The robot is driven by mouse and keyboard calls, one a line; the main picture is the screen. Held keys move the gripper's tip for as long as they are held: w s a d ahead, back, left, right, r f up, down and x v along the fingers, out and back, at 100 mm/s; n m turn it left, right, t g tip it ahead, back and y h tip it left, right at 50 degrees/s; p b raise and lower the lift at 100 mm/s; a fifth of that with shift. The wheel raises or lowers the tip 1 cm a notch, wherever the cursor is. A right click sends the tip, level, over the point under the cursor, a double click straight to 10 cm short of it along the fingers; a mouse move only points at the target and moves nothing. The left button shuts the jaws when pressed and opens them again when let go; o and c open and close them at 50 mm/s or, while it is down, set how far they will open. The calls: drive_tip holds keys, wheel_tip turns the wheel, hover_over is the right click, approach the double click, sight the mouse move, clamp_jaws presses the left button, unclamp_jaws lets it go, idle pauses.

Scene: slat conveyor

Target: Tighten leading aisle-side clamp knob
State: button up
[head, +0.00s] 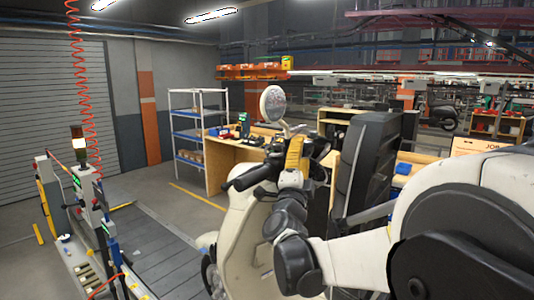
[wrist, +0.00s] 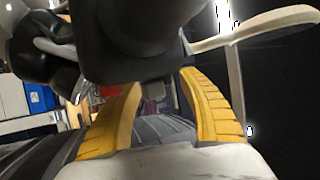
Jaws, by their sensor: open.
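The cream scooter (head: 243,225) stands upright in the middle of the head view, beside the dark slat conveyor (head: 158,250). My gripper (head: 295,150) is at handlebar height in front of it, and my arm hides much of the scooter. In the wrist view my gripper (wrist: 160,82) has two yellow fingers spread apart, with nothing held between them. A dark rounded part (wrist: 130,45), apparently of the scooter's handlebar, crosses close to the fingertips. I cannot tell whether they touch. I cannot make out the leading aisle-side clamp knob in either view.
The scooter's round mirror (head: 272,103) rises close to my gripper. A control post (head: 88,195) with a signal light and a red coiled hose (head: 80,100) stands at left. A wooden workbench (head: 232,158) and a shelf rack (head: 198,130) stand behind.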

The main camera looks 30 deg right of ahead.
drive_tip(key=shift+c, duration=0.2)
clamp_jaws()
drive_tip(key=n+t+b, duration=0.2)
drive_tip(key=t+b, duration=0.1)
drive_tip(key=b, duration=0.1)
drive_tip(key=shift+n+h, duration=0.3)
drive_tip(key=shift+o, duration=0.2)
unclamp_jaws()
